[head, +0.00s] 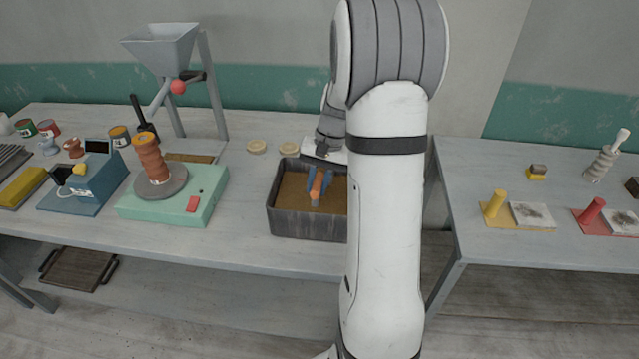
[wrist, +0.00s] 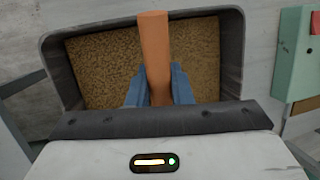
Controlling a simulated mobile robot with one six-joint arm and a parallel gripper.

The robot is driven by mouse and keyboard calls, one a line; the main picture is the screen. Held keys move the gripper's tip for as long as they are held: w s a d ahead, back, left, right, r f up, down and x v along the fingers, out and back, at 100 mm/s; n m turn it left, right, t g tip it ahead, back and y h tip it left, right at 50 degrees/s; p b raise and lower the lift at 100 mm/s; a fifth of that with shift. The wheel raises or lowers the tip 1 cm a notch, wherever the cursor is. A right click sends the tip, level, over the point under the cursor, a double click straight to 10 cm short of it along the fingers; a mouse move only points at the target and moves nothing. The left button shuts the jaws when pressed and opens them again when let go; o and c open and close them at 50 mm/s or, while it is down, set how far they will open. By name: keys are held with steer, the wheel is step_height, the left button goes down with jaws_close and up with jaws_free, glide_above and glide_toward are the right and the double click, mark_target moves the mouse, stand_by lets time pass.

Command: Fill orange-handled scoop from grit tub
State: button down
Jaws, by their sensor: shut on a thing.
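The grit tub (head: 308,230) is a dark grey box of brown grit on the table, partly hidden by my arm in the head view. Its rim (wrist: 233,50) and the grit (wrist: 100,65) fill the upper middle of the wrist view. My gripper (head: 319,182) is over the tub with its blue fingers pointing down. In the wrist view my gripper (wrist: 158,88) is shut on the orange handle of the scoop (wrist: 154,38). The handle also shows in the head view (head: 316,190). The scoop's bowl is hidden, so I cannot tell whether it holds grit.
A green wheel machine (head: 150,207) with a stacked orange-brown piece stands left of the tub. A grey hopper (head: 160,45) is behind it. A second table (head: 480,250) stands at the right, beyond a gap.

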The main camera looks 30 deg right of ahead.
step_height(320, 180, up, 12)
steer(key=p, duration=0.8)
stand_by(0.3)
